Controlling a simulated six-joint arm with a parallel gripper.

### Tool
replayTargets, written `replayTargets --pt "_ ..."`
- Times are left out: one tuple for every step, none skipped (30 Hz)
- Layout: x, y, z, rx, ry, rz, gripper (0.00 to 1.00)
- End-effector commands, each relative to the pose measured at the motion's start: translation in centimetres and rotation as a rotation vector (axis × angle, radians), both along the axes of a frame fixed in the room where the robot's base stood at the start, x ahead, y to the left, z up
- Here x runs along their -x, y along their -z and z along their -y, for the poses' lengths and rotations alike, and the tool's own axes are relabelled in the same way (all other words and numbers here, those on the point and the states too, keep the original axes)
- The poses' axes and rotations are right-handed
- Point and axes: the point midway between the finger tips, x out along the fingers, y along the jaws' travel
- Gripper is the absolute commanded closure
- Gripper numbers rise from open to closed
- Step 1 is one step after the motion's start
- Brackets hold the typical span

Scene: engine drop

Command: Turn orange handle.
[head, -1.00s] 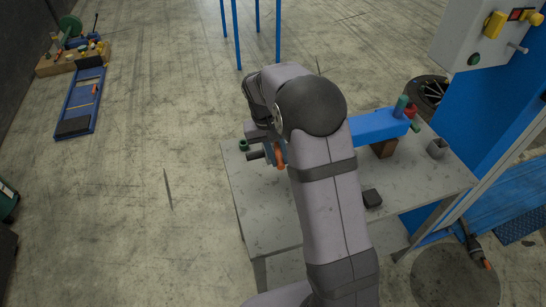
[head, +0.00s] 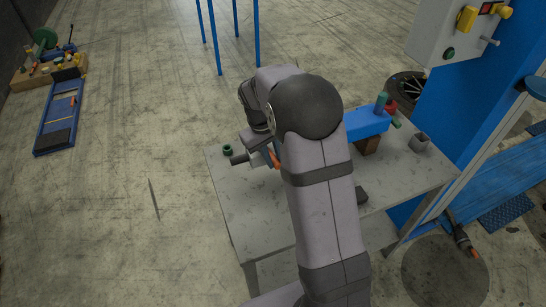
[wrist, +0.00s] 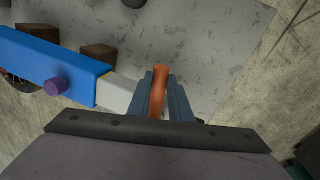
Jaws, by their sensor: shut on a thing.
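The orange handle (wrist: 158,92) stands between the two jaws of my gripper (wrist: 158,95) in the wrist view, and the jaws are shut on it. Its lower end is hidden by the gripper. In the head view only a small orange part of the handle (head: 275,160) shows at the left of my arm, beside the gripper. To the left in the wrist view, a grey block (wrist: 117,92) joins a blue beam (wrist: 60,66). The blue beam also shows in the head view (head: 365,123), right of my arm.
The grey table (head: 240,205) holds the beam, a dark green round part (head: 227,149) at its left edge and a grey block (head: 419,142) at right. A blue post with a control box (head: 455,32) stands to the right. Open floor lies left of the table.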

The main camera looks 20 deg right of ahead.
Motion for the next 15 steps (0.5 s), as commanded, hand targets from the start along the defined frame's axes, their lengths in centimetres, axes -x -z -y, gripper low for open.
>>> replayTargets --pt "-0.16 -0.15 0.0 0.001 0.0 0.005 1.0" --pt "-0.16 -0.15 0.0 0.001 0.0 0.005 1.0" --pt "-0.17 -0.16 0.0 0.001 0.0 0.005 1.0" --pt "-0.17 -0.16 0.0 0.001 0.0 0.006 0.77" --pt "-0.17 -0.16 0.0 0.001 0.0 0.005 0.7" --pt "-0.16 -0.15 -0.01 0.001 0.0 0.005 0.63" --pt "-0.15 -0.15 0.0 0.0 0.001 0.005 0.63" --pt "-0.14 -0.13 -0.01 0.0 0.001 0.004 0.63" --pt "-0.12 -0.12 0.0 0.0 0.001 0.004 0.63" --pt "-0.11 -0.1 -0.01 0.0 0.001 0.003 0.63" --pt "-0.1 -0.09 -0.02 0.0 0.001 0.003 0.63" --pt "-0.09 -0.08 -0.01 0.0 0.001 0.003 0.63" --pt "-0.08 -0.07 -0.01 0.001 0.002 0.003 0.63" --pt "-0.08 -0.08 -0.02 0.001 0.002 0.003 0.63" --pt "-0.08 -0.11 -0.03 0.001 0.002 0.003 0.63"
